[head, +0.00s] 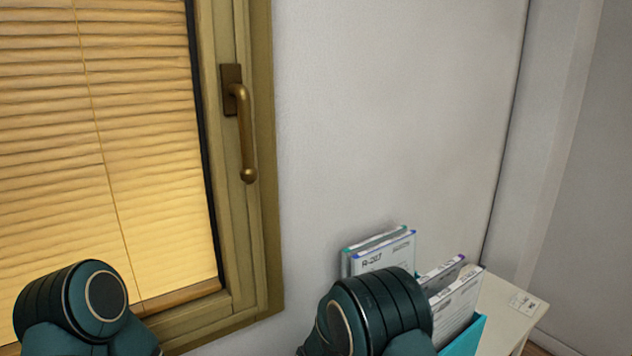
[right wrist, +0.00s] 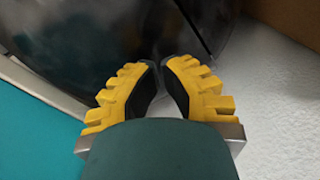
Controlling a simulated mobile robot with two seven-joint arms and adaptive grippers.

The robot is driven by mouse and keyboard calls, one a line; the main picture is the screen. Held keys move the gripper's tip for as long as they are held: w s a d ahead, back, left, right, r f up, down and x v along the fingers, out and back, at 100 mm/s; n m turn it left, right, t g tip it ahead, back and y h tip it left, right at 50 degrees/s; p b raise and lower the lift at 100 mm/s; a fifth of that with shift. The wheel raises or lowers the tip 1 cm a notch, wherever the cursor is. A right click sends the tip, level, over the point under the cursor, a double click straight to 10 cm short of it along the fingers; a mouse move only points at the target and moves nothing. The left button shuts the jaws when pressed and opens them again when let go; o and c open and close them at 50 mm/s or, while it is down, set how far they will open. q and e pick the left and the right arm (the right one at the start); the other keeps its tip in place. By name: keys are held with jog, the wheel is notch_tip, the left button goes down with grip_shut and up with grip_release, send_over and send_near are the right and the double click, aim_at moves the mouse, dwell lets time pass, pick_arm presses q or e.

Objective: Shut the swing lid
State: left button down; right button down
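I cannot make out a swing lid for certain in either view. In the right wrist view, a dark glossy surface (right wrist: 90,35) fills the top, with a thin seam near its right side; I cannot tell whether it belongs to the lid. My right gripper (right wrist: 160,66) has yellow ridged fingers with black pads. A narrow gap shows between the fingers, with nothing visibly held. Its tips are in front of the dark surface; contact cannot be told. My left gripper is outside both views.
In the head view, a window with blinds (head: 100,150) has a brass handle (head: 244,130). White folders (head: 458,308) stand in a turquoise holder (head: 467,340) on a pale table (head: 505,305). The right wrist view shows a teal surface (right wrist: 35,130) left and a pale rough surface (right wrist: 275,110) right.

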jog(key=shift+r+p, duration=2)
jog(key=shift+r, duration=1.15)
notch_tip(320, 180, up, 5)
jog(key=p, duration=0.3)
jog(key=shift+r, duration=0.2)
jog(key=s+d+f, duration=0.2)
jog(key=s+d+f+m+y, duration=0.1)
jog(key=s+d+f, duration=0.1)
jog(key=s, duration=0.1)
jog(key=s+d+f+y, duration=0.1)
jog(key=s+d+f, duration=0.1)
jog(key=s+d, duration=0.1)
jog(key=s+d+m+t+y, duration=0.1)
jog(key=s+d, duration=0.2)
jog(key=s, duration=0.4)
jog(key=shift+s+m+t+y, duration=0.3)
jog(key=shift+s+t+y, duration=0.05)
jog(key=shift+t+y, duration=0.05)
